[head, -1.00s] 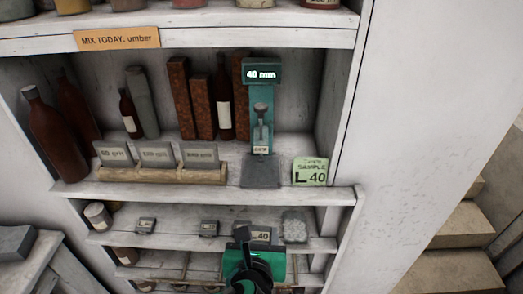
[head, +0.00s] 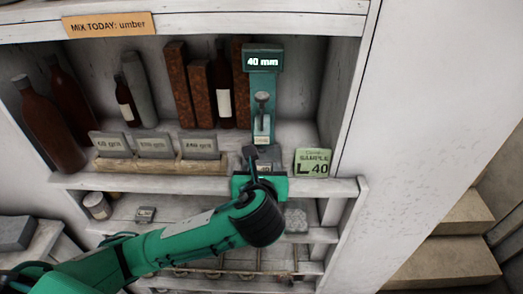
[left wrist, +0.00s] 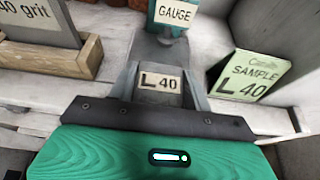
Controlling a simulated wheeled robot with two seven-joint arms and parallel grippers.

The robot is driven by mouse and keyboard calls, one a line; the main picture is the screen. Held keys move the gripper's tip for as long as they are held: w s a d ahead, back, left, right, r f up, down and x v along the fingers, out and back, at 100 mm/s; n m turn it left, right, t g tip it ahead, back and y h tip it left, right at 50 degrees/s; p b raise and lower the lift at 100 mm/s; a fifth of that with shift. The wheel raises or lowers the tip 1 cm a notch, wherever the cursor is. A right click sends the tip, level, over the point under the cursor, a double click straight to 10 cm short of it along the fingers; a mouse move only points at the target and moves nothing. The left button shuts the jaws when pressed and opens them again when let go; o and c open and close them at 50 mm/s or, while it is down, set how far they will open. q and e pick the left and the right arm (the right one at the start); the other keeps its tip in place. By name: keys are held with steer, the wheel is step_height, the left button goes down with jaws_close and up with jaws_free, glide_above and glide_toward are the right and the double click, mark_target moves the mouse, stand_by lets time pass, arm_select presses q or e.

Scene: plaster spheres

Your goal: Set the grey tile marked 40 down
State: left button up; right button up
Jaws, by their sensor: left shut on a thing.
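My left gripper (head: 263,164) is shut on the grey tile (left wrist: 160,84), whose pale label reads L 40. In the left wrist view the tile sits between the two fingers. In the head view the tile is mostly hidden behind my gripper. The gripper is at the front of the middle shelf, before the teal gauge (head: 263,90), whose display reads 40 mm. Whether the tile touches the gauge's grey foot, I cannot tell. A green card (head: 313,162) reading SAMPLE L 40 stands just right of the gripper. My right gripper is not in view.
A wooden rack (head: 160,165) with several grit plates stands left of the gauge. Brown bottles (head: 45,125) and rusty blocks (head: 200,95) stand behind. The lower shelf holds a small grey tile (head: 145,214) and a speckled piece (head: 296,218). Steps (head: 445,245) lie right.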

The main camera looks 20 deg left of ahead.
mark_target(262, 152)
arm_select(q)
steer(key=shift+w+a+r, duration=0.15)
steer(key=shift+w, duration=0.65)
steer(key=w+p, duration=0.1)
steer(key=w+a+p, duration=0.1)
steer(key=w, duration=0.1)
steer(key=shift+w+r, duration=0.1)
steer(key=shift+w, duration=0.2)
steer(key=shift+w+a+f+p, duration=0.1)
steer(key=shift+w+f+p, duration=0.1)
steer(key=shift+f+p, duration=0.25)
steer(key=shift+s, duration=0.1)
steer(key=shift+f, duration=0.1)
steer(key=o, duration=1.2)
steer(key=shift+f, duration=0.1)
steer(key=shift+c, duration=0.2)
